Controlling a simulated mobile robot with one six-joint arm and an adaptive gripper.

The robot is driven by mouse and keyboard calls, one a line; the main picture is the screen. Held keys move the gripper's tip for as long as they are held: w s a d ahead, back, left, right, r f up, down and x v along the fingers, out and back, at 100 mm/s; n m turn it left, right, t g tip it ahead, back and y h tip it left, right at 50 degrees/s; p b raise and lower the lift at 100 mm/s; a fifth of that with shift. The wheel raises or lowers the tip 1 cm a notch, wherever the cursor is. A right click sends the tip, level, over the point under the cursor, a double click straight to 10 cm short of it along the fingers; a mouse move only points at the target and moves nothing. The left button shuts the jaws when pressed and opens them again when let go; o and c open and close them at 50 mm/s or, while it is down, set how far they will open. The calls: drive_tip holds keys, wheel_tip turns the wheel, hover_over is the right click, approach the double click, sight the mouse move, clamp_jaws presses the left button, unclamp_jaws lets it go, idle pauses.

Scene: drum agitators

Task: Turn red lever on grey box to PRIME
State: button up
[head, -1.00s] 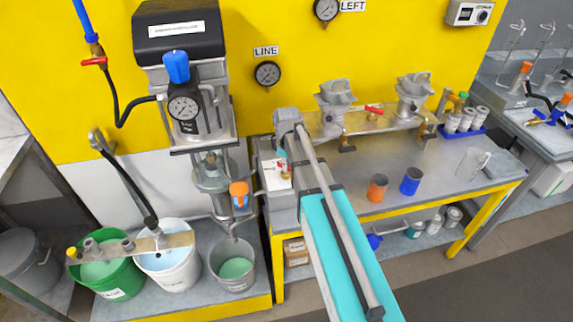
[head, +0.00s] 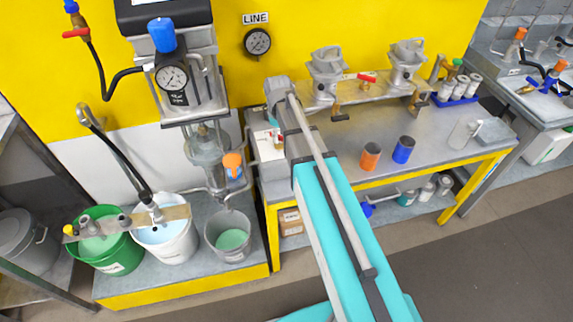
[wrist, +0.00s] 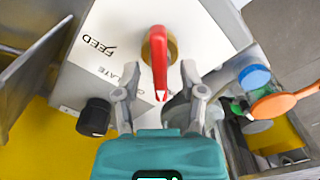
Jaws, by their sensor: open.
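The red lever (wrist: 159,60) stands on a brass hub on the pale face of the grey box (wrist: 110,45) in the wrist view. It points down the picture, its white-marked tip toward my gripper. The face reads FEED at upper left and a partly hidden word ending in LATE below; I see no PRIME label. My gripper (wrist: 158,82) is open, one finger on each side of the lever, with a visible gap on both sides. In the head view the box (head: 267,150) is partly covered by my arm, and the lever and fingers cannot be made out clearly.
A black knob (wrist: 94,117) sits at the box's lower left in the wrist view. A blue-capped part (wrist: 254,77) and an orange handle (wrist: 275,105) are close at right. In the head view, buckets (head: 231,238) stand left and orange and blue cups (head: 371,156) stand right.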

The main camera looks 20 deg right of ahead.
drive_tip(key=shift+m, duration=0.4)
